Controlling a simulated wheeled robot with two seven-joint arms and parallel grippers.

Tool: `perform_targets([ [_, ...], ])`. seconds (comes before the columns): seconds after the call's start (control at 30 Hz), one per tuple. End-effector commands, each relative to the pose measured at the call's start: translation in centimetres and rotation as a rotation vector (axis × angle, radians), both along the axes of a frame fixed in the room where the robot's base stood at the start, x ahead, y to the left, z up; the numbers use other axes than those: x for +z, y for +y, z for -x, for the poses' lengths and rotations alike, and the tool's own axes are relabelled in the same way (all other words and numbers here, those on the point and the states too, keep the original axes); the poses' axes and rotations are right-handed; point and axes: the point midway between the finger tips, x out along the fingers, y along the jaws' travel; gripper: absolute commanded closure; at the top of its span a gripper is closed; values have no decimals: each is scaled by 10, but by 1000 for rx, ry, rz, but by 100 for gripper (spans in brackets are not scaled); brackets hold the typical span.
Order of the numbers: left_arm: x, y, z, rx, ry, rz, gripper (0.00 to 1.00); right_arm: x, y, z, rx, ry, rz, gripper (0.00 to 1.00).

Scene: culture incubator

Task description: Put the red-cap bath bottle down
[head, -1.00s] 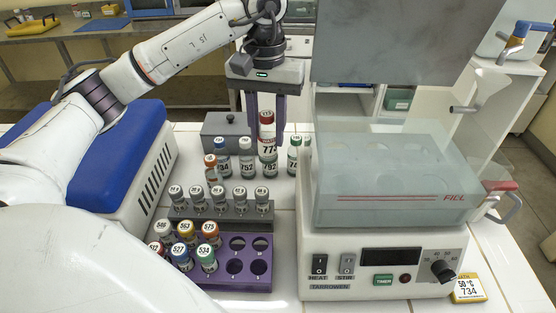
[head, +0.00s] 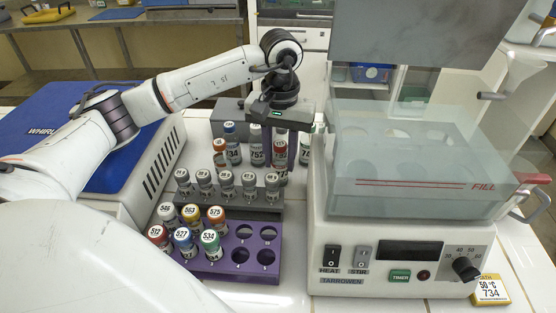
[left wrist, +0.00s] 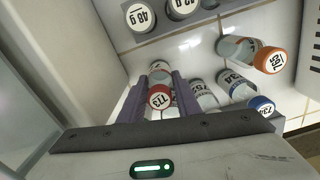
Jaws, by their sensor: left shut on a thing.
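The red-cap bath bottle (head: 280,149) is between the two fingers of my left gripper (head: 280,143), which is shut on it. It is among the standing bottles behind the grey rack, and the fingers partly hide it. In the left wrist view its red cap (left wrist: 159,97) shows between the purple fingers, with other bottles close by. I cannot tell whether its base touches the table or is above it. My right gripper is not in view.
A blue-cap bottle (head: 231,148), a white-cap bottle (head: 256,150) and an orange-cap bottle (head: 219,158) stand left of the gripper. The grey rack (head: 265,208) and purple rack (head: 215,268) are in front. The bath with its clear cover (head: 415,165) stands close on the right.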

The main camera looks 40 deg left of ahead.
Motion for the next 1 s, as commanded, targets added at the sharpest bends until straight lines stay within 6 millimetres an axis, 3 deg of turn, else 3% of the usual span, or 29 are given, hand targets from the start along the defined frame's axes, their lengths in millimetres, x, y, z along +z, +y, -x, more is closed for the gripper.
perform_targets([
  [0.27, -3, 0, 0, 0, -1, 0, 93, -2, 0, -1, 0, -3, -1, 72],
  [0.3, -1, 0, 0, 0, -1, 0, 65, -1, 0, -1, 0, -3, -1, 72],
  [0.4, -1, 0, 0, 0, -1, 0, 51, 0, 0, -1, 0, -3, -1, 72],
  [0.8, 7, 0, -1, 0, -4, 1, 51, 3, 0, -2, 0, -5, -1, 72],
  [1.0, 44, 0, -2, 0, -8, 0, 51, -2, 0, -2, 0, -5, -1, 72],
])
